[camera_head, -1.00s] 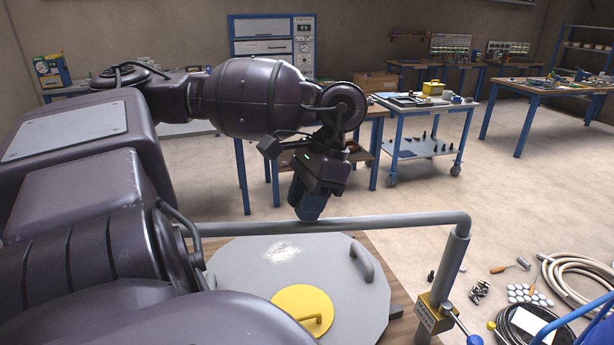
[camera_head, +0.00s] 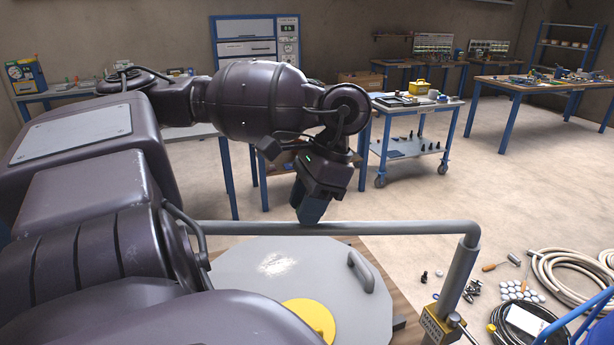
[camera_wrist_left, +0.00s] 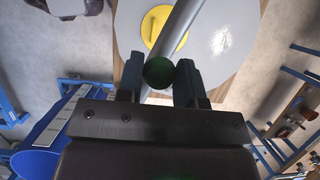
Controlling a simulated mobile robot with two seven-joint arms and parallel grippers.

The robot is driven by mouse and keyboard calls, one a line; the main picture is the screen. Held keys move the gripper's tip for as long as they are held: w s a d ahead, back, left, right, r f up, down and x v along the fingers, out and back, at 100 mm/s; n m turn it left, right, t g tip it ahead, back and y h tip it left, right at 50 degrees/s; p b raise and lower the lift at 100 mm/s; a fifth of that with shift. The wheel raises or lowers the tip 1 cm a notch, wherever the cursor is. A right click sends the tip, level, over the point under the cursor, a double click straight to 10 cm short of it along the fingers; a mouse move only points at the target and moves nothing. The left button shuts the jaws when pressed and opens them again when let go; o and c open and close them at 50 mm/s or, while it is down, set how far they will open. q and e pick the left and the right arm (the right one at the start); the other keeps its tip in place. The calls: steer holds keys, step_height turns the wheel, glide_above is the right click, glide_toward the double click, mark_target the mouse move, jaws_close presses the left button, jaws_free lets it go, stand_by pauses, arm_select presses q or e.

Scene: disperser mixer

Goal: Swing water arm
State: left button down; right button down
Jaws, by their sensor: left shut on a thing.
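The water arm (camera_head: 400,228) is a grey pipe that runs level across the head view and bends down into an upright post (camera_head: 459,275) at the right. My left gripper (camera_head: 309,219) comes down from above and is shut on the level pipe, left of the bend. In the left wrist view the pipe (camera_wrist_left: 181,25) runs up and away from between the two fingers (camera_wrist_left: 159,80), with a dark green round thing (camera_wrist_left: 158,72) between them. The grey lid (camera_head: 255,275) with its yellow cover (camera_head: 310,316) lies below the pipe. My right gripper is not in view.
A lid handle (camera_head: 361,270) stands up near the pipe. Hoses (camera_head: 572,275), a black cable coil (camera_head: 520,325) and small parts lie on the floor at right. A blue cart (camera_head: 415,145) and workbenches stand behind, with open floor between.

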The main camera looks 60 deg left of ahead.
arm_select(q)
steer(key=c, duration=1.2)
jaws_free()
steer(key=o, duration=0.4)
steer(key=shift+a+f, duration=0.1)
steer(key=shift+a, duration=0.2)
steer(key=shift+d, duration=0.1)
steer(key=shift+w, duration=0.1)
steer(key=shift+w+r, duration=0.25)
steer(key=shift+r, duration=0.35)
steer(key=shift+b+v, duration=0.4)
steer(key=shift+v, duration=1.85)
steer(key=shift+p+v, duration=0.75)
steer(key=shift+v, duration=1.8)
